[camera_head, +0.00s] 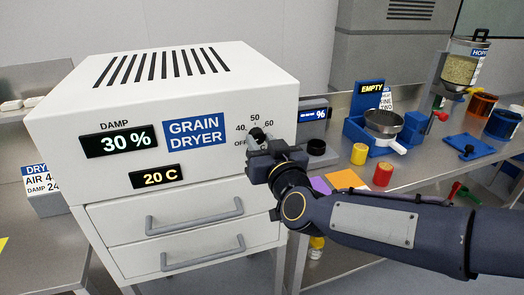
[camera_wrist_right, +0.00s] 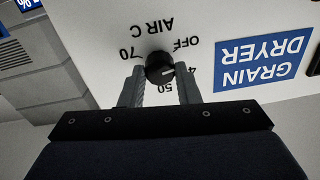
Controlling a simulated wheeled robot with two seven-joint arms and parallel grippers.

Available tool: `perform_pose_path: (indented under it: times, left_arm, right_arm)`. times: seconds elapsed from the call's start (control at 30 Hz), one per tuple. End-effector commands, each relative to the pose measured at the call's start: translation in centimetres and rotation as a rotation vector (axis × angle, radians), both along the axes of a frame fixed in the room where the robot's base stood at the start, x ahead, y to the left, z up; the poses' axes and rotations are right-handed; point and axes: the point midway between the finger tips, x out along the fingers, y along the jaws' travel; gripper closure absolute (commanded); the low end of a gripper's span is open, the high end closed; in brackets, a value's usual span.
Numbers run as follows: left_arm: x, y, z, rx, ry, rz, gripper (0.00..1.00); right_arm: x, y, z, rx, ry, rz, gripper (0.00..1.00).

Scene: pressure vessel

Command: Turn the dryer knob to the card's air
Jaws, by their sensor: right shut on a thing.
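The black dryer knob (camera_head: 257,133) is on the front of the white grain dryer (camera_head: 75,113), ringed by OFF and numbers. My right gripper (camera_head: 260,142) is shut on it; in the wrist view its two fingers lie on either side of the knob (camera_wrist_right: 159,66). The knob's white mark points roughly towards the partly hidden number starting with 4. The dryer displays read damp 30 % and 20 C. The card (camera_head: 37,178) at the left reads AIR 4 and DAMP 24, its right edge hidden by the dryer. My left gripper is out of view.
Two drawers with grey handles (camera_head: 195,214) sit below the displays. To the right, the steel bench (camera_head: 445,165) holds a blue stand reading EMPTY (camera_head: 372,88), a sieve, yellow and red pots, and a hopper (camera_head: 460,70). My right forearm reaches across in front of the bench.

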Motion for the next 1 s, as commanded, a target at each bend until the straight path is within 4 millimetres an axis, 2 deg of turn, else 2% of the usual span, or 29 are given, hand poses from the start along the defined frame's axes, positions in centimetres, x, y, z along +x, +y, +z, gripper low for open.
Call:
perform_pose_path:
  times: [0.03,0.4,0.7,1.0]
  left_arm:
    - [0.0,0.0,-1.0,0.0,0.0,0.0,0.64]
    - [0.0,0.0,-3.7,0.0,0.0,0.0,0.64]
    - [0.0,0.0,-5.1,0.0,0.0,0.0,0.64]
    - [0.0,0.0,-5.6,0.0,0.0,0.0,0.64]
  right_arm:
    - [0.0,0.0,-0.5,0.042,0.012,0.0,0.94]
    - [0.0,0.0,-0.4,0.369,0.12,0.001,0.94]
    - [0.0,0.0,-0.3,0.571,0.186,0.001,0.94]
    - [0.0,0.1,-0.2,0.671,0.219,0.001,0.94]
